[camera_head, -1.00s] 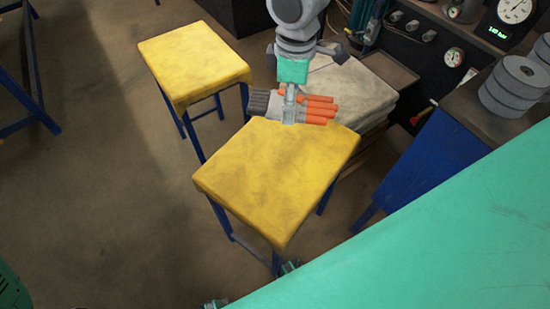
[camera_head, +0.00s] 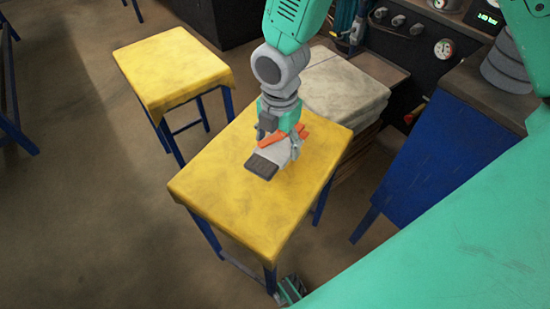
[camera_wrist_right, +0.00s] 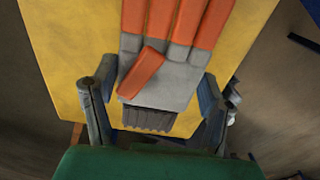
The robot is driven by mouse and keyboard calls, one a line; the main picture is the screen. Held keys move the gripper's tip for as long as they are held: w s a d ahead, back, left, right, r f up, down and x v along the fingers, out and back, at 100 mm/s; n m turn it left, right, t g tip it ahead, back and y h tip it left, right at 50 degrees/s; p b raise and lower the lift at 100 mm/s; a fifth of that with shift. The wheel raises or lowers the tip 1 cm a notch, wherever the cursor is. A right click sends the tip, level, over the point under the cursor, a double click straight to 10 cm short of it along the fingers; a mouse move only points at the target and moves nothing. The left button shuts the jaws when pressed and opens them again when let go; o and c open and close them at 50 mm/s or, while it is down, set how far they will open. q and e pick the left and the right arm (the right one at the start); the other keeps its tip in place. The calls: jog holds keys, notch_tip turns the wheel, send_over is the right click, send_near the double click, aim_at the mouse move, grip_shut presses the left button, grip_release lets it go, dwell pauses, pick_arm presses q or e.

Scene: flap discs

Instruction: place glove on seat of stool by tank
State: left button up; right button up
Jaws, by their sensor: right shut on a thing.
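The glove (camera_head: 272,158), grey with orange fingers and a dark ribbed cuff, is at the nearer yellow stool seat (camera_head: 235,195), over its back part. I cannot tell whether it touches the seat. My right gripper (camera_head: 277,146) comes down from above and is shut on the glove. In the right wrist view the glove (camera_wrist_right: 180,75) lies between the two fingers of my right gripper (camera_wrist_right: 157,82), with the yellow seat (camera_wrist_right: 75,50) behind it. I cannot make out a tank for certain. My left gripper is not in view.
A second yellow stool (camera_head: 172,68) stands behind to the left. A pale stacked block (camera_head: 345,85) is behind the nearer stool. A blue cabinet (camera_head: 425,155) and a gauge panel (camera_head: 415,45) are to the right. The front of the nearer seat is clear.

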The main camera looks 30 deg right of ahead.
aim_at(276, 157)
jog(key=shift+f, duration=0.55)
jog(key=shift+a+f+b, duration=0.25)
jog(key=shift+f+b, duration=0.15)
jog(key=shift+f, duration=0.5)
jog(key=shift+a+f+b, duration=0.25)
jog(key=shift+f+b, duration=0.15)
jog(key=shift+f, duration=0.5)
jog(key=shift+d, duration=0.2)
jog(key=o, duration=1.1)
jog(key=shift+d, duration=0.2)
jog(key=shift+a, duration=0.15)
